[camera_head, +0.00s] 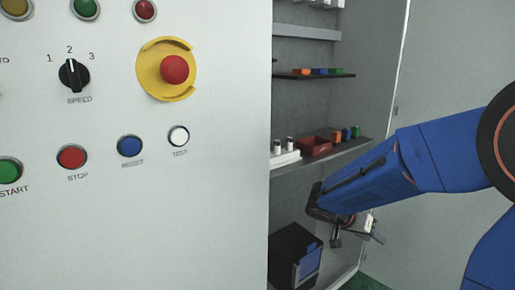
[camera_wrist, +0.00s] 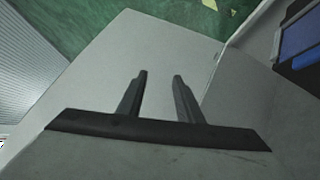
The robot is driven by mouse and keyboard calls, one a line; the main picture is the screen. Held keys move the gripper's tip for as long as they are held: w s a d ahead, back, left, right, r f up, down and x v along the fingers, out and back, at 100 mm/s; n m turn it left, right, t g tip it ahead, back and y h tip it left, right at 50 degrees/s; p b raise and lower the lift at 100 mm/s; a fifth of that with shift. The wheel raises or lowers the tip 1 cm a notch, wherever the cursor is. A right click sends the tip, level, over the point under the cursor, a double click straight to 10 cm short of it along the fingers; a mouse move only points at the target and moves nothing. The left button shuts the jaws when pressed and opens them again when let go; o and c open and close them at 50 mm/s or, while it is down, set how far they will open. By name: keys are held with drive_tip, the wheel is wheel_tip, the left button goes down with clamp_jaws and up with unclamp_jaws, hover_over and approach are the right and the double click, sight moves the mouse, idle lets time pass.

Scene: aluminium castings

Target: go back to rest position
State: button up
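My gripper (camera_wrist: 160,78) shows in the wrist view with its two dark fingers apart and nothing between them. It is over a plain pale grey surface. In the head view my blue arm reaches in from the right, and my gripper (camera_head: 372,232) is low in front of the open cabinet, partly hidden by the arm. No object is held.
A grey control panel (camera_head: 220,215) with a red emergency stop (camera_head: 174,69) fills the left. The cabinet's shelves (camera_head: 350,150) hold a red tray (camera_head: 314,147) and small coloured blocks. A black box (camera_head: 292,250) stands at the bottom. Green floor (camera_wrist: 190,22) shows beyond.

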drive_tip(key=s+a+r+n+y, duration=0.2)
drive_tip(key=s+n+y, duration=0.1)
drive_tip(key=s, duration=0.5)
drive_tip(key=s+a+r+n+t+y, duration=0.1)
drive_tip(key=s+a+r+n+y, duration=0.1)
drive_tip(key=s, duration=0.7)
drive_tip(key=s+a+r+n+t+y, duration=0.1)
drive_tip(key=s+a+n+y, duration=0.2)
drive_tip(key=s, duration=0.5)
drive_tip(key=shift+s+r+n+y, duration=0.3)
drive_tip(key=shift+r+n+y, duration=0.1)
drive_tip(key=shift+y, duration=0.4)
